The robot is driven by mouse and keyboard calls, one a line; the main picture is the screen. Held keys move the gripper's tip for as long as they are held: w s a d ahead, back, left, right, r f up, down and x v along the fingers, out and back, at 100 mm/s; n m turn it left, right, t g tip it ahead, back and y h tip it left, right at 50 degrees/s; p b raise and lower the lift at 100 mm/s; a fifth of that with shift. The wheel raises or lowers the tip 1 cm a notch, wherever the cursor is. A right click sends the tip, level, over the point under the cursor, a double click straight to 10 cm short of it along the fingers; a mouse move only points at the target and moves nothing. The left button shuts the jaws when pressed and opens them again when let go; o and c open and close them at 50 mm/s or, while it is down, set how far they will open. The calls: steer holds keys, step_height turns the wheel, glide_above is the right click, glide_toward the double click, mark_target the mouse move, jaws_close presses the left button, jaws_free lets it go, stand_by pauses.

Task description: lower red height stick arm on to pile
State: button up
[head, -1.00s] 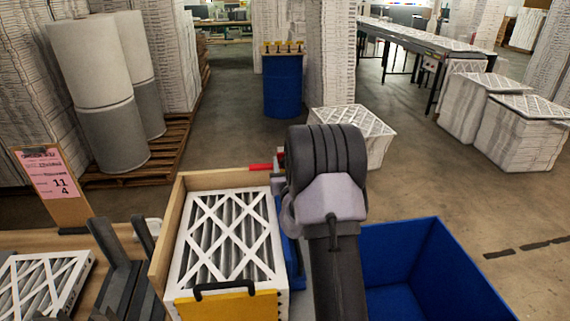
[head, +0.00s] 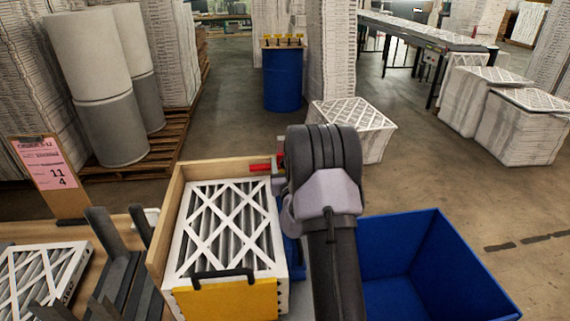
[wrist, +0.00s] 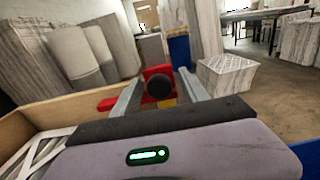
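The red height stick arm (head: 261,167) shows as a short red bar at the far right corner of the wooden box, just left of my gripper. In the wrist view the red bar (wrist: 107,104) points left from a red block (wrist: 156,71) with a round black knob (wrist: 160,87). My gripper (wrist: 161,76) has its two grey fingers apart, one on each side of the knob, with visible gaps. In the head view my arm hides most of the gripper. The pile of white-framed pleated filters (head: 228,232) stands in the box, below the red bar's level.
The wooden box (head: 165,218) has a yellow front panel (head: 228,300) with a black handle. A blue bin (head: 440,255) stands right of my arm. At left are a pink sign (head: 50,164), dark upright slats (head: 120,265) and another filter (head: 40,280).

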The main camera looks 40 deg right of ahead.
steer(key=v, duration=1.7)
steer(key=shift+s, duration=0.2)
